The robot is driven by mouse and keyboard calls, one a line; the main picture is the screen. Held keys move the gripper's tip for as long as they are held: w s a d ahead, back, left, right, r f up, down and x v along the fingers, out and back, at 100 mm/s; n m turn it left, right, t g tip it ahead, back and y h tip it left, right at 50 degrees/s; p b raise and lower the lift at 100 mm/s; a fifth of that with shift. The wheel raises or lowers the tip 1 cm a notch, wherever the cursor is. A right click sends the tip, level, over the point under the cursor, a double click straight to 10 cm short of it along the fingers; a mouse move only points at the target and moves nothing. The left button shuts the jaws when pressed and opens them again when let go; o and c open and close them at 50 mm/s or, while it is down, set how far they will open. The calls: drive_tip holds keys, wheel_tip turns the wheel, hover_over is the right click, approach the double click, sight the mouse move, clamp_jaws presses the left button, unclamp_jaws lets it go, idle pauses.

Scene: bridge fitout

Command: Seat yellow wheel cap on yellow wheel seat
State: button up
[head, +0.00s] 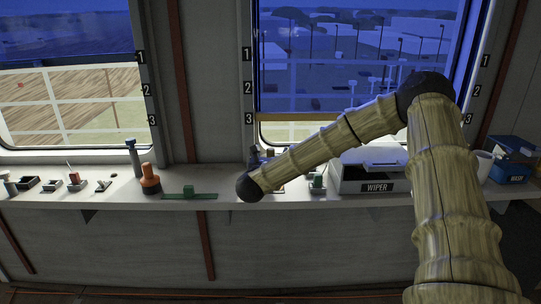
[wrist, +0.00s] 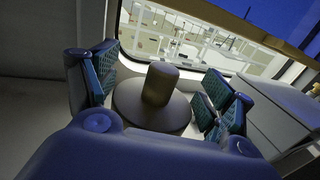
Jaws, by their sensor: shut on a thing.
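In the wrist view, my gripper (wrist: 160,100) has one teal-padded finger on each side of a round, dull yellow-brown cap (wrist: 128,102) and is shut on it. The cap is a wide disc with a short upright cylinder (wrist: 160,84) on top. I take it for the yellow wheel cap; the dim light dulls its colour. What lies under the disc is hidden, so I cannot tell whether it touches a seat. In the head view my arm's dark end covers most of the gripper and cap. I cannot make out the yellow wheel seat in either view.
The long pale shelf (head: 100,199) runs under the windows. Left of my arm stand an orange-and-black item (head: 150,181) and a low green piece (head: 190,194). To the right are the box marked WIPER (head: 375,187), a pale mug (head: 484,163) and a blue box (head: 509,174).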

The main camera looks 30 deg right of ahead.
drive_tip(key=shift+f, duration=0.2)
drive_tip(key=shift+f+b, duration=0.5)
drive_tip(key=shift+b, duration=0.3)
drive_tip(key=shift+f+b, duration=0.35)
drive_tip(key=shift+b, duration=0.15)
drive_tip(key=shift+f+b, duration=0.35)
drive_tip(key=shift+b, duration=0.1)
drive_tip(key=shift+f+b, duration=1.8)
drive_tip(key=shift+b, duration=0.45)
idle(0.6)
drive_tip(key=o, duration=1.1)
drive_tip(key=v, duration=1.2)
